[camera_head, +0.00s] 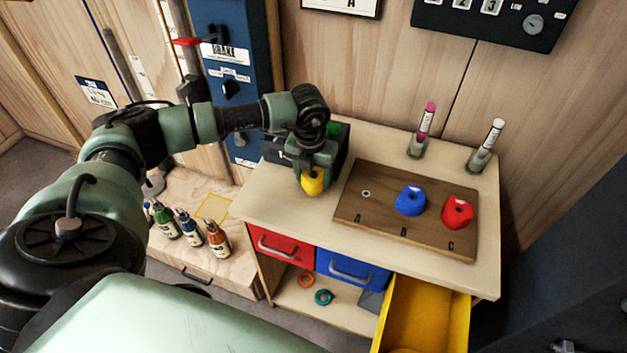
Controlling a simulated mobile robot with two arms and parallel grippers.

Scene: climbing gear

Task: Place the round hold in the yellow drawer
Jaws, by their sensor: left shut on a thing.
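My left gripper (313,172) is shut on a yellow hold (313,183), rounded as far as it shows, above the bench top left of the wooden board (350,206). The gripper hides the upper part of this hold. A blue hold (410,199) sits at B on the board and a red hold (457,212) at C. At A there is only a small metal fitting (366,193). The yellow drawer (425,315) is pulled open at the bench front, lower right; the part of its inside that shows looks empty. My right gripper is not in view.
A red drawer (280,246) and a blue drawer (352,270) are shut. A dark box (333,150) stands behind my left gripper. Two marker-like tubes (420,140) (484,150) stand at the back. Several bottles (190,229) stand on the lower left surface.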

